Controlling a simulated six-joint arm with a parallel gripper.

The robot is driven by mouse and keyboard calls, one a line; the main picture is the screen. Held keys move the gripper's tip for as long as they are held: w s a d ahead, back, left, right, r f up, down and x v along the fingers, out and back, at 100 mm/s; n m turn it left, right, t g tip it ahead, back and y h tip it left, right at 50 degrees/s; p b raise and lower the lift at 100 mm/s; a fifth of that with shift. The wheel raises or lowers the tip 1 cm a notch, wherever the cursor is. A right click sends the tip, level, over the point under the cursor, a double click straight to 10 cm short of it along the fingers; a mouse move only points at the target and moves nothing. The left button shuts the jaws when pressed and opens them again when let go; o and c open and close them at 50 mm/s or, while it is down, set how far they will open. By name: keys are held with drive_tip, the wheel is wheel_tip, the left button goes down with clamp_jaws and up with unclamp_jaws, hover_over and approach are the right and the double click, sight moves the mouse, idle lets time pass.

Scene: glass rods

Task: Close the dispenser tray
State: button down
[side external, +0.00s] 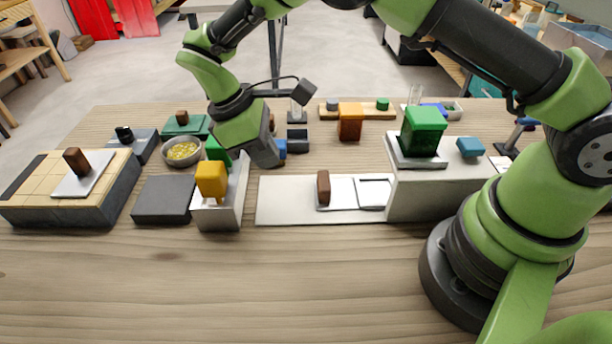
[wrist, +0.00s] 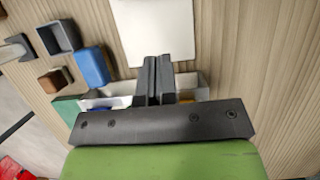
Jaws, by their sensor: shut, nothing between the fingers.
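The dispenser looks like a grey box (side external: 440,196) at the right with a green block (side external: 424,130) on top. A pale tray (side external: 342,193) with a brown upright handle (side external: 323,188) sticks out from its left side over a flat light plate (side external: 284,200). A pale plate surface also shows at the top of the wrist view (wrist: 155,32); I cannot tell which part it is. My gripper (side external: 268,158) is shut and empty, left of the tray and behind it, close to a narrow bin. The closed fingers also show in the wrist view (wrist: 154,78).
The narrow bin (side external: 228,215) holds a yellow block (side external: 211,180) and a green one. A dark slab (side external: 163,200) and a tiled block (side external: 30,185) lie left. A bowl (side external: 182,152), an orange block (side external: 350,121) and a blue block (wrist: 92,66) stand behind. The front table is clear.

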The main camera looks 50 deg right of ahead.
sight(349, 199)
drive_tip(key=x, duration=0.6)
drive_tip(key=shift+s+f, duration=0.1)
drive_tip(key=shift+s+d, duration=0.9)
drive_tip(key=shift+d, duration=0.1)
drive_tip(key=shift+s+d, duration=0.45)
drive_tip(key=shift+s+d, duration=2)
